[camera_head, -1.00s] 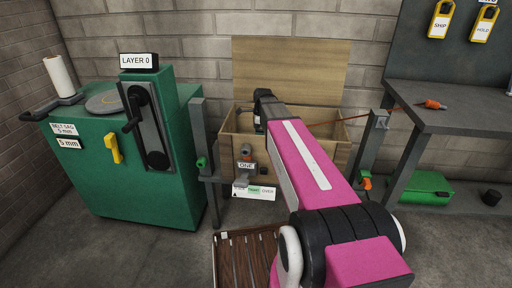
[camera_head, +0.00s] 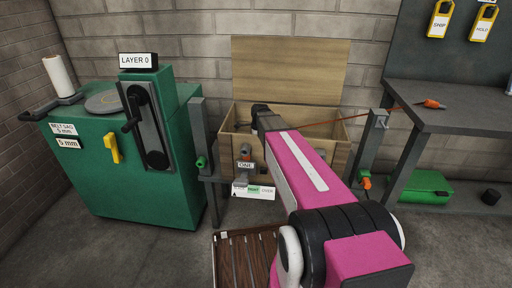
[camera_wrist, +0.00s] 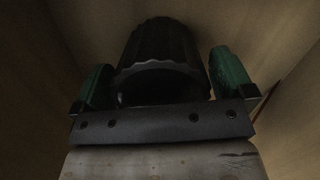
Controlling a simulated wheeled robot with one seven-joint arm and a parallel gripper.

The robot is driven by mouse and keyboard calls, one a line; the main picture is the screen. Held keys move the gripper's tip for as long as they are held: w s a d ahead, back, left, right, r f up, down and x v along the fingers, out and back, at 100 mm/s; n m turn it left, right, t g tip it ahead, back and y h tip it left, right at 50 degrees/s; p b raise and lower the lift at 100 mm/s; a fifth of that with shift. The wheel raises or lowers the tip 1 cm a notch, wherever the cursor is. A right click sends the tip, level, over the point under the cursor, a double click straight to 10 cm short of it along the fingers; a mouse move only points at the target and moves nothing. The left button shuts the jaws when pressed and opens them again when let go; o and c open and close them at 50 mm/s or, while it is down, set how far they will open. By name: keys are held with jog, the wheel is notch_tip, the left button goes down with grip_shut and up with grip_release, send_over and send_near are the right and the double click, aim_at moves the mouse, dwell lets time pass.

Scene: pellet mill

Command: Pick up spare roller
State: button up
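The spare roller (camera_wrist: 165,48) is a dark, ribbed cylinder inside the wooden box, seen in the wrist view just ahead of my palm. My gripper (camera_wrist: 163,68) has its two green fingers spread near the ends of the palm bar, one on each side of the roller's near end. The gaps beside the roller look very narrow; I cannot tell whether the fingers touch it. In the head view my magenta arm reaches into the wooden box (camera_head: 292,112). My fingers and the roller are hidden there.
The box walls rise close around my gripper; its raised lid (camera_head: 290,68) stands behind. A green machine (camera_head: 135,185) is at the left and a grey workbench (camera_head: 455,110) at the right. Grey posts (camera_head: 205,150) flank the box front. A slatted wooden pallet (camera_head: 235,258) lies in front.

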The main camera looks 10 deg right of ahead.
jog(key=c, duration=1.5)
jog(key=shift+r, duration=0.1)
jog(key=shift+c, duration=0.7)
jog(key=shift+r, duration=0.1)
